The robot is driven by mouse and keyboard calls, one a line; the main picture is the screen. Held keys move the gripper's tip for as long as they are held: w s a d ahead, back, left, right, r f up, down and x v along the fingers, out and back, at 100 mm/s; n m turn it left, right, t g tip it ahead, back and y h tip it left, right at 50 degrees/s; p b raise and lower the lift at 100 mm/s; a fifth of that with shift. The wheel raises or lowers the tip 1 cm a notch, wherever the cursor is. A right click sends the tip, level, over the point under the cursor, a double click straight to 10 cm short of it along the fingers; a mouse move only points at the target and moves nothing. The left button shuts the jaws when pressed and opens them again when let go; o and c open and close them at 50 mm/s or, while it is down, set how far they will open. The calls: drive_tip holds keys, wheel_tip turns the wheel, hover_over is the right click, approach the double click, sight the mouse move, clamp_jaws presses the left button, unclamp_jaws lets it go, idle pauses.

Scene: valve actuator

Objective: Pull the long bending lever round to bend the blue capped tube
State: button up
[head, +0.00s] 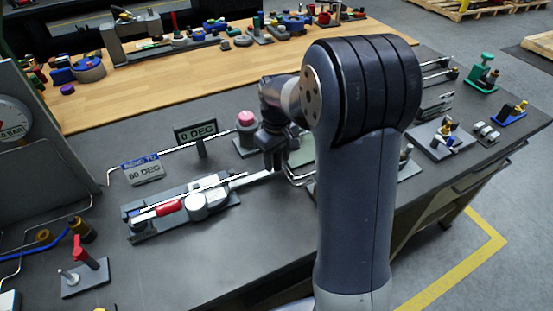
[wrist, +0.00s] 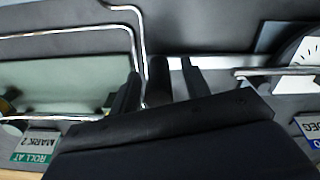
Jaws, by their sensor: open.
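The tube bender (head: 205,200) lies on the dark bench left of my arm, with a red grip (head: 168,207) near its left end. A thin silver tube (head: 225,182) runs along it; a small blue part, perhaps its cap, shows at the left end. The long bending lever (head: 258,177) reaches right from the bender to below my gripper (head: 272,160). In the wrist view, my gripper (wrist: 160,85) has its fingers apart. A dark upright piece, possibly the lever's handle, stands between them, and the pale lever bar (wrist: 215,63) runs right. Contact cannot be told.
A "BEND TO 60 DEG" sign (head: 143,170) and a "0 DEG" sign (head: 195,131) stand behind the bender. A pink-topped post (head: 246,120) stands behind my gripper. A bent tube (wrist: 135,40) lies close to my fingers.

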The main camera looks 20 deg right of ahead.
drive_tip(key=shift+f, duration=0.6)
clamp_jaws()
